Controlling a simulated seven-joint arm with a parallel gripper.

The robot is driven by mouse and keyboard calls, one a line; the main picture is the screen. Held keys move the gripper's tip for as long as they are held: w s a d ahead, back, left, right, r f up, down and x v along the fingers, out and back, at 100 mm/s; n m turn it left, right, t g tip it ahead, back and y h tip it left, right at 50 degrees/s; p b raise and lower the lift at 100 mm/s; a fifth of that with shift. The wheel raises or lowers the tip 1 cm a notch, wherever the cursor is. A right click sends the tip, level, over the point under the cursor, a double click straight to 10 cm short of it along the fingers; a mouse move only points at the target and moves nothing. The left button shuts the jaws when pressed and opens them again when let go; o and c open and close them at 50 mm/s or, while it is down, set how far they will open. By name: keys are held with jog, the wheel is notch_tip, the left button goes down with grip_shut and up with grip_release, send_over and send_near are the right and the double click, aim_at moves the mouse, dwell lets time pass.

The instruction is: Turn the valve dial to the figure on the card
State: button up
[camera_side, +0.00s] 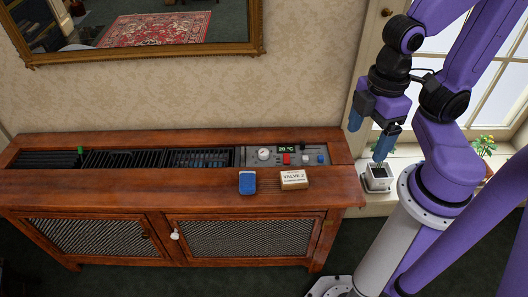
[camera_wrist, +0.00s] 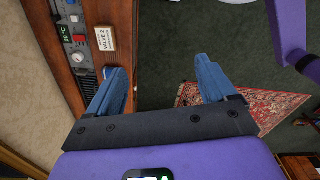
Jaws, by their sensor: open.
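The pale round valve dial (camera_side: 264,153) sits on the grey control panel (camera_side: 251,162) at the right end of the wooden cabinet top. Its pointer is too small to read. A cream card (camera_side: 293,179) in front of the panel reads "VALVE 2", with a smaller line I cannot read. The card also shows in the wrist view (camera_wrist: 105,38). My gripper (camera_side: 370,133) is open and empty, right of the cabinet and away from the dial. Its two blue fingers stand wide apart in the wrist view (camera_wrist: 162,68).
A green display (camera_side: 287,149) seems to read 20 °C, with a red button (camera_side: 287,160) below. A blue block (camera_side: 247,182) lies left of the card. Black grilles (camera_side: 125,159) fill the cabinet top's left.

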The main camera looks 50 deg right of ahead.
jog(key=shift+c, duration=1.2)
jog(key=shift+w+a, duration=0.1)
jog(key=shift+w, duration=0.05)
jog(key=shift+c, duration=0.2)
jog(key=w+a+f+n, duration=0.1)
jog(key=w+a+f, duration=0.15)
jog(key=w, duration=0.65)
jog(key=n, duration=0.4)
send_over(263, 151)
notch_tip(263, 151, down, 16)
notch_tip(263, 151, down, 17)
jog(key=shift+s+r, duration=0.1)
jog(key=shift+r, duration=0.05)
jog(key=c, duration=1.1)
